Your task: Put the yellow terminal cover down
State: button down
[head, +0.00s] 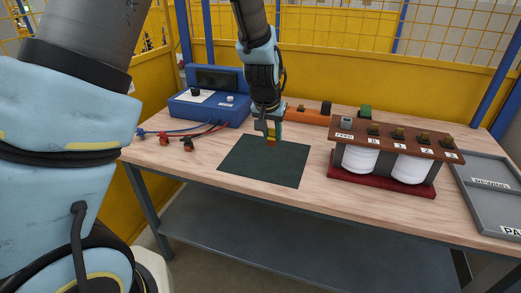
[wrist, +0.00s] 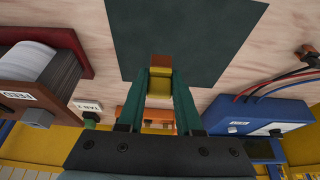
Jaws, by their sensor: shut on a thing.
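My gripper (head: 271,128) points down over the far part of a dark green mat (head: 262,168) on the wooden bench. Its green fingers are shut on the yellow terminal cover (wrist: 159,85), a small block with an orange-brown face. The cover also shows small below the fingertips in the head view (head: 272,142). I cannot tell whether it touches the mat or hangs just above it. The mat also shows in the wrist view (wrist: 200,35), extending beyond the fingertips.
A transformer (head: 385,165) with labelled terminals stands right of the mat. A grey tray (head: 490,205) lies at the far right. A blue instrument (head: 210,98) with red and blue leads (head: 205,133) stands left. An orange bar (head: 306,115) lies behind. The mat's near part is clear.

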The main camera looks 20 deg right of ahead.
aim_at(269, 140)
jog(key=f, duration=0.1)
jog(key=f+p, duration=0.1)
jog(key=f, duration=0.2)
jog(key=shift+w+f, duration=0.35)
jog(key=shift+f, duration=0.05)
jog(key=shift+f+p, duration=0.75)
jog(key=shift+f, duration=1.85)
jog(key=shift+f, duration=0.1)
jog(key=c, duration=0.6)
grip_release()
